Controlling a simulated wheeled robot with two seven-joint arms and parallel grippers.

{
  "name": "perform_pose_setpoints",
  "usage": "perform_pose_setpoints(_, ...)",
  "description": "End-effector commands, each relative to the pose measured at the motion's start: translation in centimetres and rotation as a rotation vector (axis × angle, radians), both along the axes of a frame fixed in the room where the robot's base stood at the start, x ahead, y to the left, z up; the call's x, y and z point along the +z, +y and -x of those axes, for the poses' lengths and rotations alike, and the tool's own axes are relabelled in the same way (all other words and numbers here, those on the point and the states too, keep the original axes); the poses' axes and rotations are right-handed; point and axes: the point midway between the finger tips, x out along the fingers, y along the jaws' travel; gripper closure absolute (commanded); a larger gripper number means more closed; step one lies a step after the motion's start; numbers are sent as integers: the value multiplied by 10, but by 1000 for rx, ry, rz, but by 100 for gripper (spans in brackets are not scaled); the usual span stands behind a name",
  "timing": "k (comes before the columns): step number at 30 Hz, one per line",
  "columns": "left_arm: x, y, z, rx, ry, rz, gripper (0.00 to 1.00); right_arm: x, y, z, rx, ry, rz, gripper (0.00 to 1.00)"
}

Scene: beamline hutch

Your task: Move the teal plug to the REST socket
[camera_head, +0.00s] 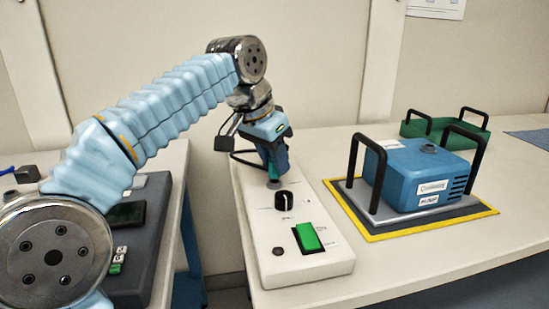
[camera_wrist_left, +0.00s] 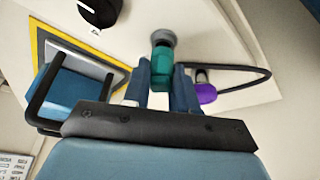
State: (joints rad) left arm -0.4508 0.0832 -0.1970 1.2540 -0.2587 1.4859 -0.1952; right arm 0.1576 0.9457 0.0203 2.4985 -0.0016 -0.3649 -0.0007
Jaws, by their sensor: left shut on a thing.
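The teal plug (camera_wrist_left: 162,66) is between the two blue fingers of my left gripper (camera_wrist_left: 161,90), which is shut on it. Its far end meets a grey round socket (camera_wrist_left: 162,39) on the white panel; I cannot tell how deep it sits. In the head view my left gripper (camera_head: 274,172) points down at the back part of the white panel box (camera_head: 312,270), mostly hiding the plug. No REST label is readable. A purple plug (camera_wrist_left: 205,93) sits beside the gripper in the wrist view, near a black loop (camera_wrist_left: 250,78). My right gripper is out of view.
The panel has a black knob (camera_head: 287,201) and a green switch (camera_head: 307,237). To its right, a blue device (camera_head: 415,175) with black handles stands on a yellow-edged mat (camera_head: 400,233). A green tray (camera_head: 445,131) is behind. A dark console (camera_head: 145,225) is at left.

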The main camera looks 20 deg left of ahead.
Motion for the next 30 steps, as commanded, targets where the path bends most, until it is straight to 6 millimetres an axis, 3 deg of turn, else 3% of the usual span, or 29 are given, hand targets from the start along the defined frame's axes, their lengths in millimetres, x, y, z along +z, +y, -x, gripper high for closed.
perform_pose_setpoints(26,-9,0,0,0,-1,0,100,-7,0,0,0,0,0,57)
perform_pose_setpoints(27,-9,0,0,0,-1,0,69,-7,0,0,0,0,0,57)
perform_pose_setpoints(30,-9,0,0,0,0,0,53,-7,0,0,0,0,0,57)
